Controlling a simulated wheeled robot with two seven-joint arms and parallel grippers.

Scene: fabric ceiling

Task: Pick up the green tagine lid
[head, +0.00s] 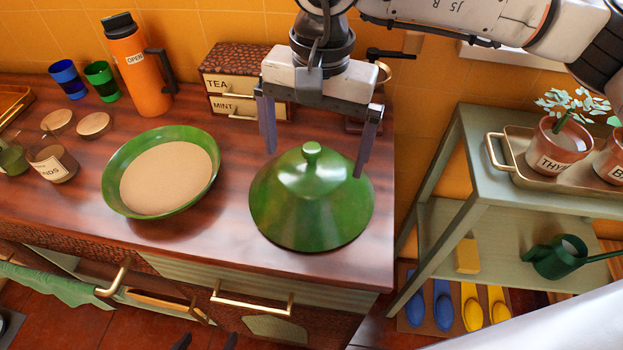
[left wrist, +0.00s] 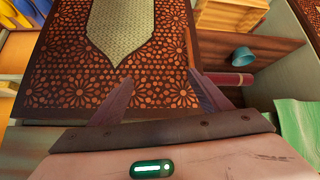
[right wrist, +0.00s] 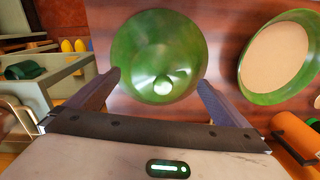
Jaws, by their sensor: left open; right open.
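The green tagine lid (head: 308,210) is a cone with a round knob. It stands upright on the wooden counter near its right end. My right gripper (head: 315,163) is open above it, with its fingers on either side of the knob and apart from it. In the right wrist view the lid (right wrist: 158,50) shows between and beyond the open fingers (right wrist: 158,80), knob towards the camera. The green tagine base (head: 160,172) lies left of the lid. My left gripper (head: 205,342) is low in front of the cabinet; the left wrist view shows it open and empty (left wrist: 160,78).
Tea and mint drawers (head: 245,82) stand behind the lid. An orange flask (head: 138,72), cups and jars are at the back left. A shelf rack (head: 480,185) with potted herbs stands right of the counter. In the left wrist view, a patterned cabinet front (left wrist: 90,70) is close to my left gripper.

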